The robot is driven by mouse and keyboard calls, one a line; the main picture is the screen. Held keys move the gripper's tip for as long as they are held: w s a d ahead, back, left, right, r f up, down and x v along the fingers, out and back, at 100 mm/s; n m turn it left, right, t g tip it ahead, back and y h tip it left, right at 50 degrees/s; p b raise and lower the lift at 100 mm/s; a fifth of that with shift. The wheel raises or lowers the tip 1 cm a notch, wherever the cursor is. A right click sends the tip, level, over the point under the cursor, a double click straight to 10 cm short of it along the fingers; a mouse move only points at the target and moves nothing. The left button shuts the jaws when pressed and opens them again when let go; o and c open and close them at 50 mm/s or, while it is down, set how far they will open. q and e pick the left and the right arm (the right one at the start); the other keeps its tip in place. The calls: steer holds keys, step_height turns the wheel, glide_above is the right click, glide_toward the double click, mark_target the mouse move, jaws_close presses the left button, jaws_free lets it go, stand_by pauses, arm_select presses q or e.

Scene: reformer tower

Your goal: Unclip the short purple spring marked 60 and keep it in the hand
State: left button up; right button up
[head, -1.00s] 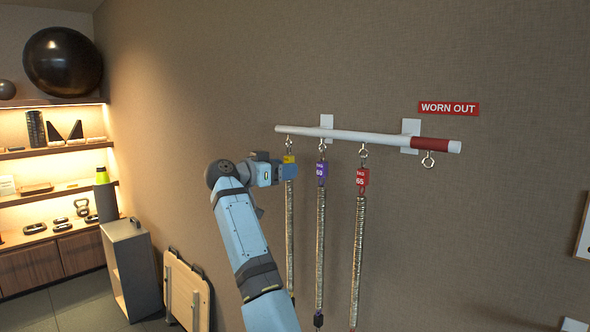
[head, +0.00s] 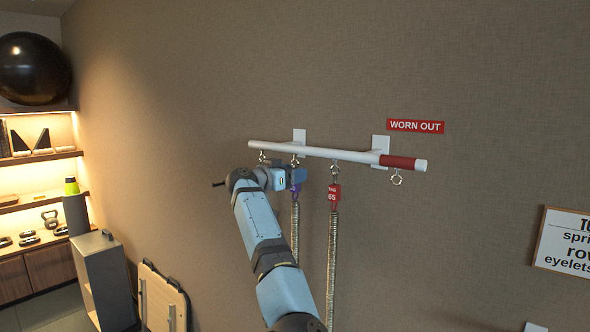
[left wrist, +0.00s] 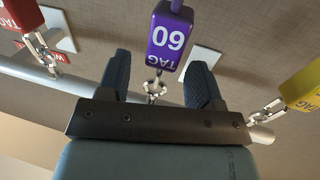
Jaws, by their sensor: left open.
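The purple spring's tag (head: 296,189), marked 60 in the left wrist view (left wrist: 168,38), hangs from an eyelet on the white bar (head: 325,152). Its coil (head: 295,235) runs down the wall; its lower end is hidden behind my arm. My left gripper (head: 298,177) is open at the top of this spring. In the left wrist view its two dark fingers stand on either side of the clip (left wrist: 153,86), apart from it, with the tag just beyond the fingertips. My right gripper is not in view.
A red 65 spring (head: 334,192) hangs just right; a yellow tag (left wrist: 305,85) is on the other side, hidden by my arm in the head view. The bar's red end has an empty eyelet (head: 396,178) under a WORN OUT sign (head: 416,126). A grey cabinet (head: 103,280) stands left.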

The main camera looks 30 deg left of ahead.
arm_select(q)
steer(key=shift+w+d, duration=0.25)
steer(key=shift+w, duration=0.3)
steer(key=c, duration=1)
steer(key=o, duration=0.3)
jaws_close()
